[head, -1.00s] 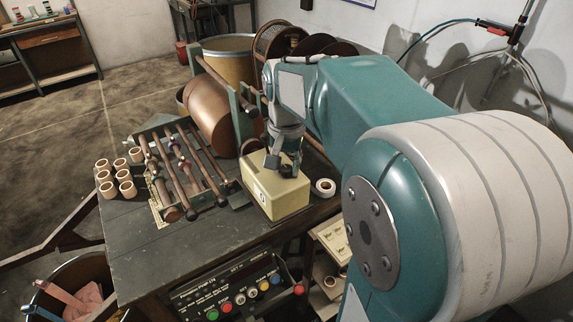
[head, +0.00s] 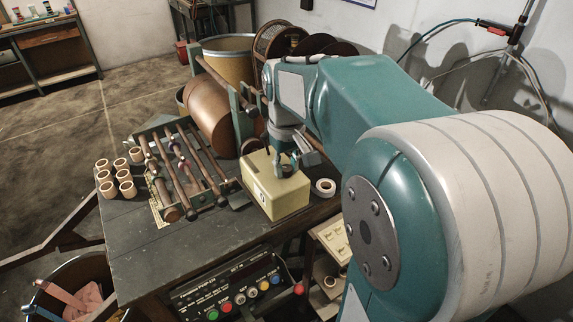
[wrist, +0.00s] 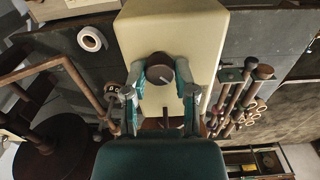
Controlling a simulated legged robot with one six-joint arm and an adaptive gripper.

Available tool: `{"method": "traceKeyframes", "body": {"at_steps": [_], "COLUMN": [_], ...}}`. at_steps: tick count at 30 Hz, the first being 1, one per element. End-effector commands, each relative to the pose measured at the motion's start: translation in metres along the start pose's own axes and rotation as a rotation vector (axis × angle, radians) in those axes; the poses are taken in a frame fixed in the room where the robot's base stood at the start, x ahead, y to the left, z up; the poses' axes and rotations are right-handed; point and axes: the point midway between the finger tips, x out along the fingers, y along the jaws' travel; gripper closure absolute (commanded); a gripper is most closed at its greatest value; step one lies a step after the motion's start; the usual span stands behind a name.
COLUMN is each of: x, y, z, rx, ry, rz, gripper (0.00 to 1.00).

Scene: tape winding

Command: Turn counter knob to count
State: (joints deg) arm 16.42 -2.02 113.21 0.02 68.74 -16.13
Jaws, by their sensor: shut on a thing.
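The counter is a cream box (head: 276,197) at the table's right edge in the head view. It fills the upper middle of the wrist view (wrist: 197,32). Its round dark knob (wrist: 160,74) is on top, with a pale line pointing to the lower right. My gripper (wrist: 160,70) is shut on the knob, one fingertip on each side. In the head view my gripper (head: 290,168) comes down onto the box from above and partly hides the knob. I cannot read a count in either view.
A white tape roll (head: 325,187) lies just right of the box, close to it. A rack of rods (head: 185,170) and several small cores (head: 117,178) lie to the left. A big brown roll (head: 211,112) stands behind. A button panel (head: 235,290) is at the table's front.

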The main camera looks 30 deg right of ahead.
Motion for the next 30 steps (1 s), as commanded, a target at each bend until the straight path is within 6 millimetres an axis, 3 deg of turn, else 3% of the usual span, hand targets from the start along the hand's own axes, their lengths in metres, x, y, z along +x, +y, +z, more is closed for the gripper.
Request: {"method": "traceKeyframes", "body": {"at_steps": [18,30], "x": [0.0022,0.0024], "y": [-0.0004,-0.0003], "z": [0.0009,0.0010], "rx": [-0.566,-0.789], "ry": [-0.006,-0.006], "rz": [-0.004,-0.004], "gripper": [1.00,1.00]}}
